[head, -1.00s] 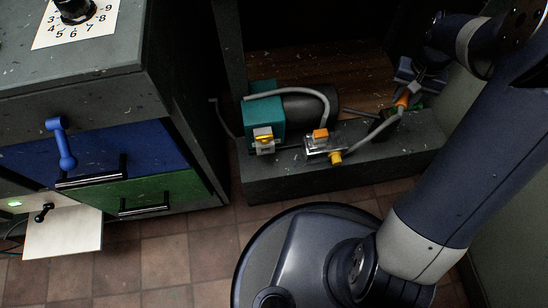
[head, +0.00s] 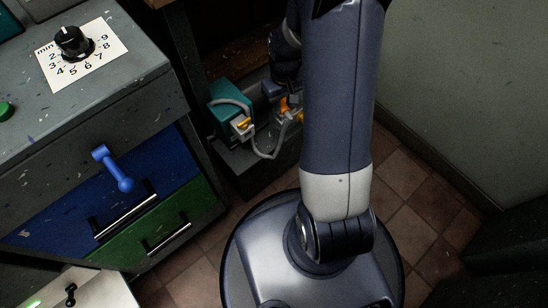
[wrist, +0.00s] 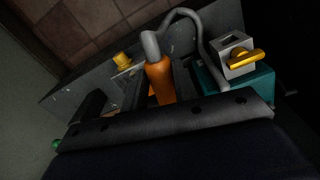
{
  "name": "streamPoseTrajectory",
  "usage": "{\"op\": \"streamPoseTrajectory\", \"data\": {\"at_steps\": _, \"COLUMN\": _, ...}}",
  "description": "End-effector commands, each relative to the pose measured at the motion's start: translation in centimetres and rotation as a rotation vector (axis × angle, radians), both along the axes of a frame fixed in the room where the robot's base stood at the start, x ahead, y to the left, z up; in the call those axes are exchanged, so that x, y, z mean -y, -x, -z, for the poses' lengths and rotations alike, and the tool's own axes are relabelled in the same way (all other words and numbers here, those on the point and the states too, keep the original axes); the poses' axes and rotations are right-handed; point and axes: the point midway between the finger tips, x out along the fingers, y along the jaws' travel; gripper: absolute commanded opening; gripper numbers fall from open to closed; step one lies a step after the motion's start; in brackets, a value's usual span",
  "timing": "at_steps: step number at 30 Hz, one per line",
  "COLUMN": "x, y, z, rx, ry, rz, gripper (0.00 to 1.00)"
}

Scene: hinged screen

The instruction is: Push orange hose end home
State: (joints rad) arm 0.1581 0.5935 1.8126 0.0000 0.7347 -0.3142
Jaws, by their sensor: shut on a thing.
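The orange hose end (wrist: 160,82) is a tapered sleeve on a grey hose (wrist: 150,45). It shows in the middle of the wrist view and small beside my arm in the head view (head: 284,104). My gripper (head: 277,90) is shut on it, mostly hidden by my arm; a dark bar covers the lower wrist view. A grey valve block with a yellow lever (wrist: 243,58) stands on the teal housing (wrist: 250,83). A yellow fitting (wrist: 122,60) is on the other side of the hose end. Whether the hose end touches a socket is hidden.
A grey cabinet with a blue drawer (head: 70,215) and a green drawer (head: 125,240) stands left. A blue handle (head: 114,168) sticks out from its front. A wall (head: 460,90) is at the right. Tiled floor (head: 405,185) is open between my base and the wall.

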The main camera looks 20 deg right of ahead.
Motion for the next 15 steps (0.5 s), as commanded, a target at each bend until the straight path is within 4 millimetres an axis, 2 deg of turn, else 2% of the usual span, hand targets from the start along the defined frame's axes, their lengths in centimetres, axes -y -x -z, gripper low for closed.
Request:
{"op": "streamPoseTrajectory", "data": {"at_steps": 1, "x": 1.3, "y": 1.4, "z": 1.5, "rx": -0.009, "ry": -0.002, "rz": -0.018, "gripper": 0.04}}
{"op": "streamPoseTrajectory", "data": {"at_steps": 3, "x": 2.8, "y": 3.0, "z": 3.2, "rx": -0.010, "ry": -0.003, "rz": -0.056, "gripper": 0.04}}
{"op": "streamPoseTrajectory", "data": {"at_steps": 9, "x": 6.2, "y": 6.4, "z": 7.1, "rx": -0.005, "ry": -0.003, "rz": -0.150, "gripper": 0.04}}
{"op": "streamPoseTrajectory", "data": {"at_steps": 12, "x": 7.4, "y": 7.5, "z": 8.5, "rx": -0.003, "ry": -0.002, "rz": -0.183, "gripper": 0.04}}
{"op": "streamPoseTrajectory", "data": {"at_steps": 15, "x": 7.4, "y": 7.3, "z": 8.4, "rx": 0.002, "ry": 0.001, "rz": -0.194, "gripper": 0.04}}
